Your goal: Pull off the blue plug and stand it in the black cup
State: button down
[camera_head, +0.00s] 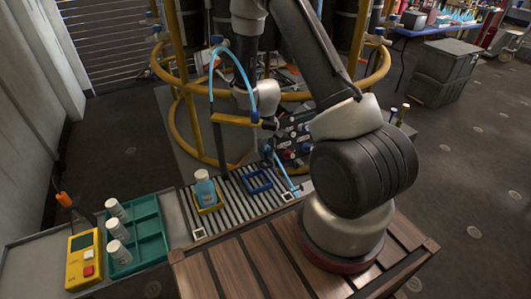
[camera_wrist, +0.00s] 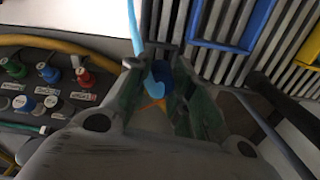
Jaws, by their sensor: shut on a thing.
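My gripper (camera_wrist: 161,82) is shut on the blue plug (camera_wrist: 164,74) in the wrist view, with one finger on each side of it. A light-blue tube (camera_wrist: 132,22) runs along the plug and up out of that view. The jaws hide part of the plug, so I cannot tell whether it is still seated in anything. In the head view, the plug (camera_head: 268,153) shows as a small blue spot in front of the dark panel, with the tube (camera_head: 286,178) running down from it. I cannot make out the black cup in either view.
A dark panel (camera_wrist: 35,82) with several red, green and blue fittings lies beside my gripper. A slatted rack (camera_head: 228,196) holds a blue frame (camera_head: 257,188) and a bottle (camera_head: 205,189) in a yellow frame. A green tray (camera_head: 150,238) with white bottles stands left. Yellow rails (camera_head: 172,128) curve behind.

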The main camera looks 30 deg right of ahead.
aim_at(266, 157)
jog(key=shift+f, duration=0.15)
jog(key=shift+f, duration=0.9)
jog(key=shift+f, duration=0.1)
dwell(0.3)
jog(key=shift+f, duration=0.7)
jog(key=shift+r, duration=0.15)
jog(key=shift+r, duration=1.7)
jog(key=shift+f, duration=0.15)
jog(key=shift+f, duration=0.9)
